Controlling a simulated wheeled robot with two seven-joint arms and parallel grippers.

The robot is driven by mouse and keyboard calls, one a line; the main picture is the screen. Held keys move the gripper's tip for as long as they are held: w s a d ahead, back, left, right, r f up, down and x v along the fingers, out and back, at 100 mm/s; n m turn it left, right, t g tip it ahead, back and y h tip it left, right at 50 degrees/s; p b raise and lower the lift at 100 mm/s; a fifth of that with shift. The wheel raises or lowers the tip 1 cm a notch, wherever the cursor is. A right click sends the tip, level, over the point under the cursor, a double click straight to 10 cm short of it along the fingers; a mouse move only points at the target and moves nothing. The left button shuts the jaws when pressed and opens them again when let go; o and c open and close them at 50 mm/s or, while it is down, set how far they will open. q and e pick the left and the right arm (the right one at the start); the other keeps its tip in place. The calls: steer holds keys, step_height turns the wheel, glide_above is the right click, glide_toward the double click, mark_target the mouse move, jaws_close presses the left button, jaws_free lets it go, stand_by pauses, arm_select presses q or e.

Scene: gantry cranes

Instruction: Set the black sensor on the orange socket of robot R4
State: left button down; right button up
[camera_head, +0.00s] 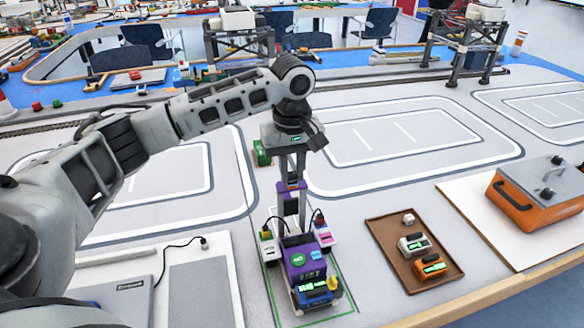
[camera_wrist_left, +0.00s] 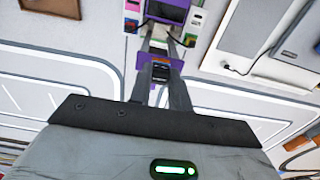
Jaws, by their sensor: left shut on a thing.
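My left gripper (camera_head: 291,190) points straight down above the purple robot (camera_head: 303,262), with its fingers shut on a small dark piece. In the left wrist view this piece, which looks like the black sensor (camera_wrist_left: 160,72), sits between the fingertips (camera_wrist_left: 160,60). It has a reddish-orange strip beside it. A purple bracket (camera_wrist_left: 143,61) spans the fingertips there. I cannot tell whether the sensor touches the robot's upright part, and the orange socket is not clearly visible. A blue unit (camera_head: 318,292) with a green display sits at the robot's front. My right gripper is not in view.
A brown tray (camera_head: 378,232) to the right holds a white unit (camera_head: 414,244), an orange unit (camera_head: 432,266) and a small white piece (camera_head: 408,219). An orange case (camera_head: 530,200) stands farther right. White modules (camera_head: 322,235) flank the purple robot. Gantry cranes (camera_head: 470,45) stand behind.

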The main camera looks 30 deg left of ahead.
arm_select(q)
steer(key=shift+f, duration=0.3)
steer(key=c, duration=1.2)
jaws_free()
steer(key=shift+c, duration=0.2)
steer(key=shift+r, duration=0.15)
step_height(320, 180, up, 16)
